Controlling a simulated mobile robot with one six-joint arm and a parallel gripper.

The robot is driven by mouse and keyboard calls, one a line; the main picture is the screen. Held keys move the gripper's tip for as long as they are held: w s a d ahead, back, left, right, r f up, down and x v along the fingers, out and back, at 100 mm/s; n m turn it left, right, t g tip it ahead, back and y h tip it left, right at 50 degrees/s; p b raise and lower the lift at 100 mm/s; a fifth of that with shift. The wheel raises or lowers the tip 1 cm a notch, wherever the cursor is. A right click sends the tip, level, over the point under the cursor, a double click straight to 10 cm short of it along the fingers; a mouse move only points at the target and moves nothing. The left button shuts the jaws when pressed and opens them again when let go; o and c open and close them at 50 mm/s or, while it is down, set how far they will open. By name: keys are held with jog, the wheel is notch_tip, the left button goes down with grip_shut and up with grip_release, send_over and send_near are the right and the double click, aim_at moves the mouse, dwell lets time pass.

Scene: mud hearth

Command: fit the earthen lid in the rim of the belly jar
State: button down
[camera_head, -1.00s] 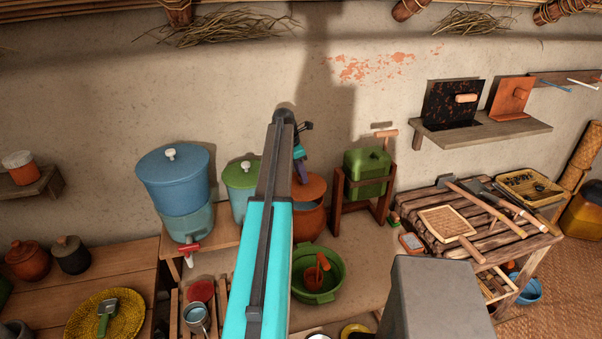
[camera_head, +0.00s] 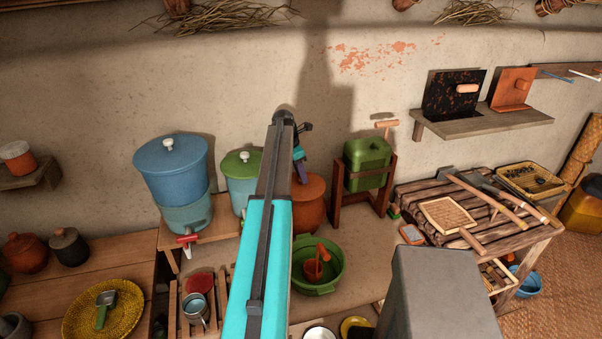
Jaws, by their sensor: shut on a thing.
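The orange-brown belly jar (camera_head: 311,214) stands on the ledge near the wall, partly hidden behind my arm. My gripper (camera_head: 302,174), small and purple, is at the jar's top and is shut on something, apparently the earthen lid. The orange-brown surface under the fingers blends with the jar. I cannot tell lid from rim there, nor whether the lid is seated, level or still above the opening. My arm hides the left side of the jar.
A green-lidded pot (camera_head: 241,174) and a blue water filter (camera_head: 173,172) stand to the left. A green basin (camera_head: 331,270) sits in front of the jar. A green canister (camera_head: 367,163) in a wooden frame stands to the right. The wall is close behind.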

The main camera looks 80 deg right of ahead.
jog(key=shift+f, duration=0.25)
dwell(0.4)
jog(key=c, duration=1.4)
grip_release()
jog(key=shift+o, duration=0.2)
jog(key=shift+r, duration=0.1)
jog(key=shift+r+p, duration=1.45)
jog(key=shift+r, duration=2.45)
